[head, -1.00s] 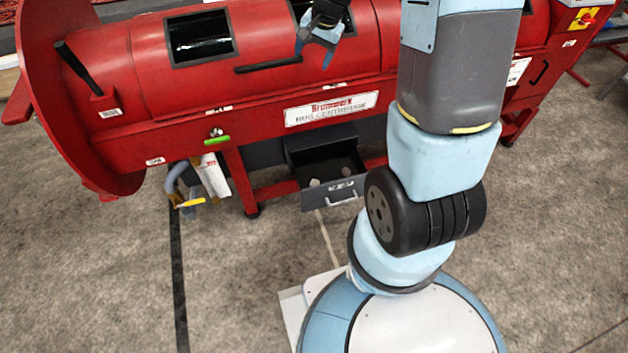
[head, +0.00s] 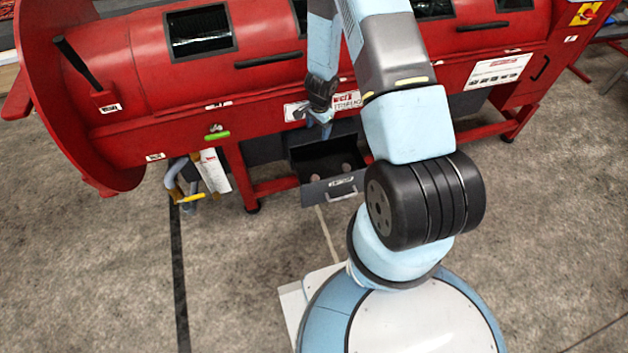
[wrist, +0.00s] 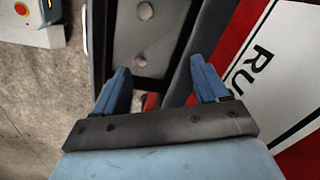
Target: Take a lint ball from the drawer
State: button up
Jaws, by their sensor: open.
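The open drawer (head: 312,194) is dark grey with a metal handle, below the red machine. Two small greyish-pink lint balls lie apart on its floor: one (head: 315,178) to the left and one (head: 346,168) to the right in the head view. Both show in the wrist view, one near the top edge (wrist: 145,11) and one nearer my fingers (wrist: 140,61). My gripper (head: 321,128) is above the drawer's back part, in front of the machine's label. In the wrist view its blue fingers (wrist: 160,70) are apart with nothing between them, short of the nearer lint ball.
The red rug centrifuge (head: 180,75) spans the back, with its white label (wrist: 285,75) close beside my right finger in the wrist view. Tools and a white tag (head: 214,171) hang left of the drawer. The floor in front is clear.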

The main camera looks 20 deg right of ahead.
jog(key=g, duration=0.1)
send_near(315, 177)
jog(key=shift+m, duration=0.3)
jog(key=shift+a+f, duration=0.2)
jog(key=shift+f, duration=4.75)
jog(key=shift+c, duration=0.2)
jog(key=c, duration=1.1)
